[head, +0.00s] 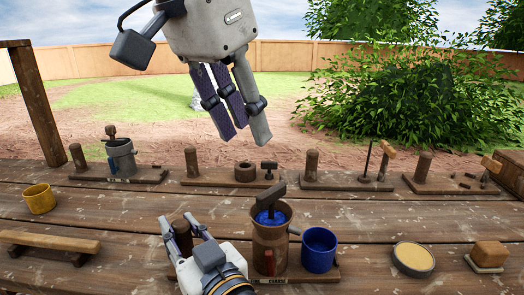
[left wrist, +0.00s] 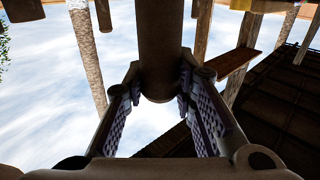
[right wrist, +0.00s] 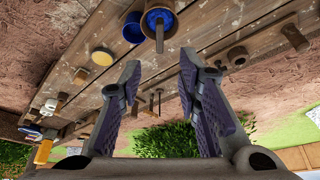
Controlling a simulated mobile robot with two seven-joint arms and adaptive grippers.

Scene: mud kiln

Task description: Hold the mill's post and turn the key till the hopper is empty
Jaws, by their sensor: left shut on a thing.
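The mill (head: 270,246) is a brown cylinder on a plank at the front middle. Its hopper (head: 284,208) shows blue contents, and a dark T-shaped key (head: 270,196) stands up from it. The right wrist view also shows the key (right wrist: 160,38) and blue hopper contents. The mill's post (head: 182,236) stands to the left, on the same plank. My left gripper (head: 180,222) is shut on the post, which also shows between its fingers in the left wrist view (left wrist: 160,50). My right gripper (head: 244,136) is open and empty, high above and beyond the mill.
A blue cup (head: 319,252) stands right of the mill. Several boards with posts and fittings line the back, including a grey pot (head: 121,158). A yellow cup (head: 40,199), a wooden bar (head: 48,241), a round yellow-topped dish (head: 413,259) and a wooden block (head: 489,254) lie around.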

